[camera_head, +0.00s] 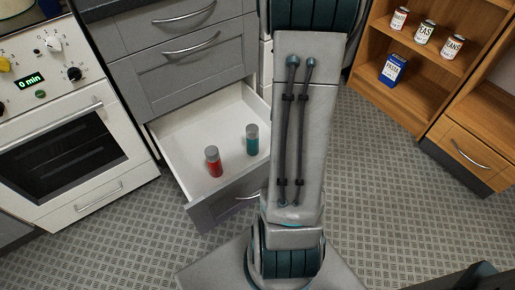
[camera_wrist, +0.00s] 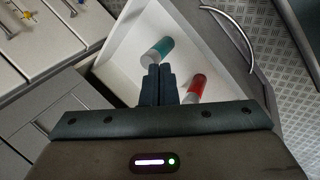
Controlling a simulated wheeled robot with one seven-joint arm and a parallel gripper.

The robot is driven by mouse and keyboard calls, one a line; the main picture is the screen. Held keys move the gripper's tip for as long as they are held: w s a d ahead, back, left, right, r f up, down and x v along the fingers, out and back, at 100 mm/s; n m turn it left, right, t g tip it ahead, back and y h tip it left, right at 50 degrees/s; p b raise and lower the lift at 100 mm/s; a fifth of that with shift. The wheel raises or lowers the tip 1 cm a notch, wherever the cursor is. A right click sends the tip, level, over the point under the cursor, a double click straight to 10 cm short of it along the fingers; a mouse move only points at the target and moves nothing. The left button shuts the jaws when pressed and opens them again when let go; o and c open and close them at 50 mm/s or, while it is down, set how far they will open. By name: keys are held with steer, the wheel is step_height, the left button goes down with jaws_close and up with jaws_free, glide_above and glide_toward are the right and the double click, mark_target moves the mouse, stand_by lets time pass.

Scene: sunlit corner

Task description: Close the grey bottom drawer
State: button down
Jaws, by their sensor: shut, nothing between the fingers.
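The grey bottom drawer (camera_head: 226,203) is pulled out from the cabinet, with a grey front and a white inside. A red bottle (camera_head: 213,162) and a teal bottle (camera_head: 252,140) with grey caps stand in it. In the wrist view, the drawer's white inside (camera_wrist: 122,55) lies beyond my gripper (camera_wrist: 159,70), and its curved handle (camera_wrist: 236,32) is at the upper right. My gripper is shut and empty, its fingertips appearing between the teal bottle (camera_wrist: 160,50) and the red bottle (camera_wrist: 194,88). Contact cannot be told. My arm hides the gripper in the head view.
A white oven (camera_head: 66,125) stands left of the drawer. Closed grey drawers (camera_head: 185,75) are above it. A wooden shelf (camera_head: 415,60) with cans and a blue box (camera_head: 392,70) stands at the right. The patterned floor (camera_head: 385,180) is clear between.

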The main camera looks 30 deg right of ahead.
steer(key=s+a+f+n+t+y+p, duration=0.2)
steer(key=s+a+f+n+y+p, duration=0.15)
steer(key=s+f+n+y, duration=0.55)
steer(key=m+h+b, duration=0.1)
steer(key=m+b, duration=0.1)
steer(key=b, duration=0.4)
glide_toward(257, 171)
steer(key=shift+x, duration=2.4)
steer(key=shift+w+a+r, duration=0.1)
steer(key=shift+a, duration=0.05)
